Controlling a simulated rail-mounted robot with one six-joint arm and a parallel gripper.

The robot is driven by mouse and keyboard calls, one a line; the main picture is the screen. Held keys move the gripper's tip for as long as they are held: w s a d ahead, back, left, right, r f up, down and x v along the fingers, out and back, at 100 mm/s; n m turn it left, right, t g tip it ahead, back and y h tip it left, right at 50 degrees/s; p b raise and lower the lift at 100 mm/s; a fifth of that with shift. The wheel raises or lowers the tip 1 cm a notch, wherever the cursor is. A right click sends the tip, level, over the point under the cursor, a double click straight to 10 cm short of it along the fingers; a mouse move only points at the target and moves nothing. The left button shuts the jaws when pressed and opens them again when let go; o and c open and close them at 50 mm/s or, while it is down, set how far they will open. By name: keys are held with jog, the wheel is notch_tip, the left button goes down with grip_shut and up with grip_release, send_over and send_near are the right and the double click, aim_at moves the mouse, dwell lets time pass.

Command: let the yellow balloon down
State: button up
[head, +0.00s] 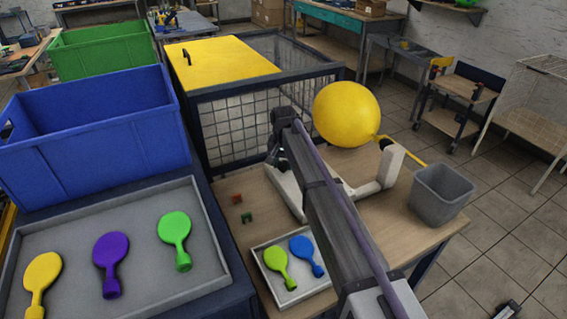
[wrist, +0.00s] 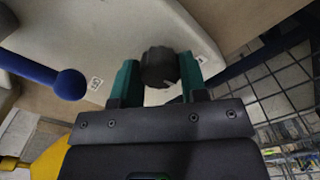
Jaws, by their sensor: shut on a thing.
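The yellow balloon (head: 347,114) is round and inflated in the head view, above the white machine (head: 388,168) on the wooden table. A thin yellow piece (head: 404,150) runs from its lower right side. My gripper (wrist: 159,80) has its green fingers shut on a black knob (wrist: 159,66) on the pale machine body, in the wrist view. A blue lever with a ball end (wrist: 70,84) is left of the fingers. A yellow curved surface (wrist: 48,160) shows at lower left; I cannot tell whether it is the balloon. My arm hides part of the machine in the head view.
A grey bin (head: 440,196) stands at the table's right edge. A small tray (head: 300,294) holds a lime and a blue flat balloon. A larger tray (head: 140,290) holds yellow, purple and green ones. A mesh cage (head: 238,130) stands behind the table.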

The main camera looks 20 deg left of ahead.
aim_at(284, 163)
jog(key=shift+m, duration=0.6)
jog(key=o, duration=0.9)
notch_tip(284, 163, up, 11)
jog(key=p, duration=1.1)
jog(key=shift+f, duration=0.15)
